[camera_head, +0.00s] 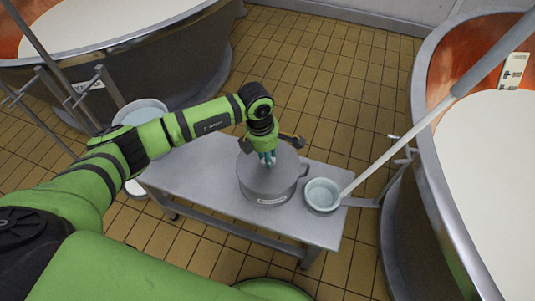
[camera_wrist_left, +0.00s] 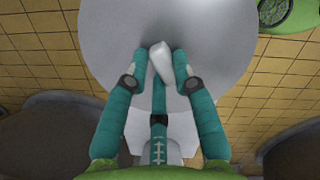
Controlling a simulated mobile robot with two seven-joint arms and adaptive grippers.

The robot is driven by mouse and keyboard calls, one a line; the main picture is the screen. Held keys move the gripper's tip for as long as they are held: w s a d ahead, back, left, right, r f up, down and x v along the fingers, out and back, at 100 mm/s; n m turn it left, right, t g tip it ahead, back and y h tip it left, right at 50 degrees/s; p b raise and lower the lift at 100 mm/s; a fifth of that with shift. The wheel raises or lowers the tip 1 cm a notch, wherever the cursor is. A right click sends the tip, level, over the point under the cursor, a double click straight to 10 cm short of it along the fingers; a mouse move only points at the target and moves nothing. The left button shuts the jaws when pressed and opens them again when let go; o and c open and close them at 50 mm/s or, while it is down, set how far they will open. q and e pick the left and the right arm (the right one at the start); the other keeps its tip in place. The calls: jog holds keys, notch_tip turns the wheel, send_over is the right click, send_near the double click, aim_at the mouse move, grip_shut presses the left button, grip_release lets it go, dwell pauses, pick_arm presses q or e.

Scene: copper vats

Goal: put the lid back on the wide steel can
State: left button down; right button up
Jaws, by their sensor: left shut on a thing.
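The wide steel can (camera_head: 268,197) stands upright on the grey metal table, with a pale label low on its side and a handle at its right. The round grey lid (camera_head: 287,168) is level at the can's mouth. From here I cannot tell whether it rests on the rim or hovers just above it. My left gripper (camera_head: 268,159) points down at the lid's middle. In the left wrist view the teal fingers (camera_wrist_left: 161,68) are closed around the lid's pale knob (camera_wrist_left: 161,58), and the lid hides the can's mouth. My right gripper is not in view.
A small round pan (camera_head: 322,195) of pale liquid sits close right of the can. A long pole rises from beside it towards a copper vat (camera_head: 424,95). Another vat (camera_head: 180,75) and a bucket (camera_head: 140,112) are at left. The table's left part (camera_head: 190,170) is clear.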

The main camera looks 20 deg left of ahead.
pick_arm(q)
jog(key=shift+c, duration=2.3)
grip_release()
jog(key=shift+r+p, duration=2.35)
jog(key=shift+r, duration=1.2)
grip_shut()
jog(key=shift+f, duration=0.2)
